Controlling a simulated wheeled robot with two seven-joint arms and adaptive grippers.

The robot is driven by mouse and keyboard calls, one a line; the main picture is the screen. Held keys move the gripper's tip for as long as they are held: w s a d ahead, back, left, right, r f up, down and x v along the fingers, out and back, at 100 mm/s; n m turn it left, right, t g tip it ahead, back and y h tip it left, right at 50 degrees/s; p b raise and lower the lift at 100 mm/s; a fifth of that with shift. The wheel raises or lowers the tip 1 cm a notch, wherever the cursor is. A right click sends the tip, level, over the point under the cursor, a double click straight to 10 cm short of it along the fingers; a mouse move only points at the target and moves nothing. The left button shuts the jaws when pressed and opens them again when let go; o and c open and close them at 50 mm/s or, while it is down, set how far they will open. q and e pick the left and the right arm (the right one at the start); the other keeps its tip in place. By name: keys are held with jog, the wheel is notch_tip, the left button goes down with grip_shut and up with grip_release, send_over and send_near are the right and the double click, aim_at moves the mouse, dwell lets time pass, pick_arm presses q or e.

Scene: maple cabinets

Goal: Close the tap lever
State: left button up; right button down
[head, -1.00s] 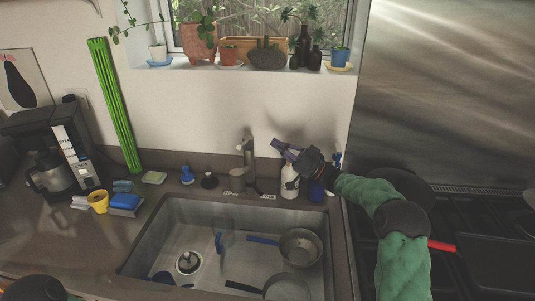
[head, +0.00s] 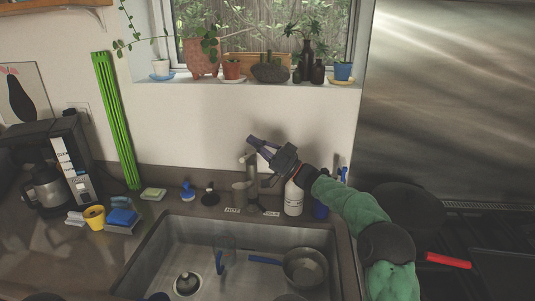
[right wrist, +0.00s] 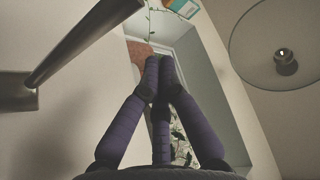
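The grey metal tap (head: 239,195) stands behind the sink, its upper part partly hidden by my right gripper. I cannot make out the lever's position in the head view. My right gripper (head: 256,143) is at the tap's top, with its purple fingers pointing up and left; whether it touches the tap is unclear. In the right wrist view the purple fingertips (right wrist: 160,66) are together with nothing seen between them. A grey metal bar (right wrist: 85,42), apparently part of the tap, runs left of the fingers, apart from them in that picture. My left gripper is not in view.
A white bottle (head: 293,198) stands right of the tap, under my right wrist. Potted plants line the windowsill (head: 230,83) above.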

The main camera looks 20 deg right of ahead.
aim_at(246, 157)
jog(key=f, duration=0.2)
jog(key=s+a+f+b, duration=0.1)
jog(key=shift+f, duration=0.35)
